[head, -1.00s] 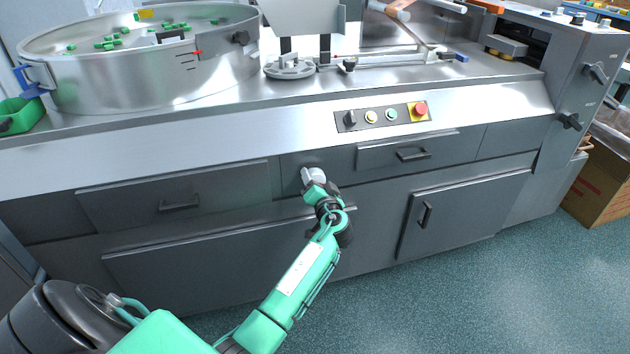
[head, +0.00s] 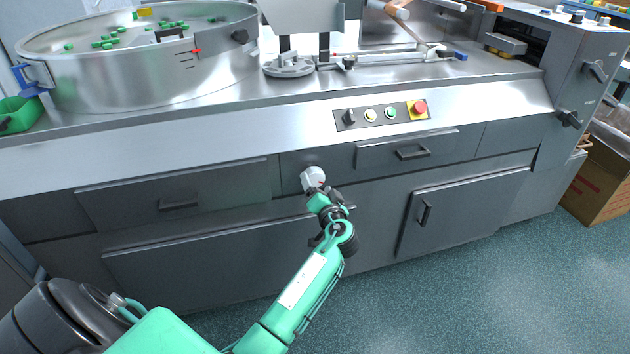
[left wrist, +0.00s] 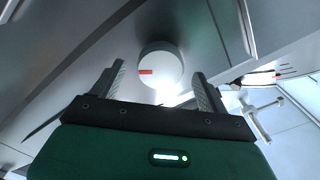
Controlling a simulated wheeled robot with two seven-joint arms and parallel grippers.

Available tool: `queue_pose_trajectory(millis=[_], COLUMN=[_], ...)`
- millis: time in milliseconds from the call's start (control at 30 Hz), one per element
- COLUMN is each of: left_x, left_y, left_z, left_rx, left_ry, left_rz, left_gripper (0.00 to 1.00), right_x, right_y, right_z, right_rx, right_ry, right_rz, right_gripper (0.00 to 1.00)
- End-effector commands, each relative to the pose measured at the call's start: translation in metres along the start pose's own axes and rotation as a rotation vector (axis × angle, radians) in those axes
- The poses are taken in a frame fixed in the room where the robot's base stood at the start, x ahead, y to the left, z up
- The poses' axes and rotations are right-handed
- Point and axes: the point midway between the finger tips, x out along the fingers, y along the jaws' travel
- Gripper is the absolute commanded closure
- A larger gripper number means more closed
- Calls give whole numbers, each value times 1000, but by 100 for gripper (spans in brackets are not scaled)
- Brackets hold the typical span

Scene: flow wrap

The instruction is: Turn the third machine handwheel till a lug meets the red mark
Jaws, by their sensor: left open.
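A pale round handwheel (head: 312,178) sits on the dark front panel of the machine. In the left wrist view the round pale face (left wrist: 163,62) lies ahead, between the finger lines, with a short red mark (left wrist: 146,72) at its left side. I cannot make out any lugs. My left gripper (left wrist: 157,72) is open, one finger toward each side of the face, with nothing held. In the head view the left gripper (head: 325,192) is just below and right of the handwheel. Whether the fingers touch it I cannot tell. My right gripper is not in view.
A control panel (head: 382,115) with a red stop button is above right. Drawer and door handles (head: 413,154) stick out of the front. A round steel bowl (head: 140,75) holding green pieces is on top at left. A cardboard box (head: 603,180) stands at right. Floor in front is open.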

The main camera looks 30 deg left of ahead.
Motion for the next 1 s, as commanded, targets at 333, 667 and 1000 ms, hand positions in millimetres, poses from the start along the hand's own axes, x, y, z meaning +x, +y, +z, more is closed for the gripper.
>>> queue_pose_trajectory(millis=[333, 667, 1000], left_x=[-78, -103, -102], left_y=[1, 0, 0], left_z=[1, 0, 0], left_rx=[-2, 0, 0], left_ry=[-1, 0, 0], left_rz=[3, 0, 0], left_gripper=[23, 23, 23], right_x=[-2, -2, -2], right_y=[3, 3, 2], right_z=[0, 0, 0], right_rx=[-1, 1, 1], right_ry=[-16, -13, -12], right_rz=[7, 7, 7], right_gripper=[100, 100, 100])
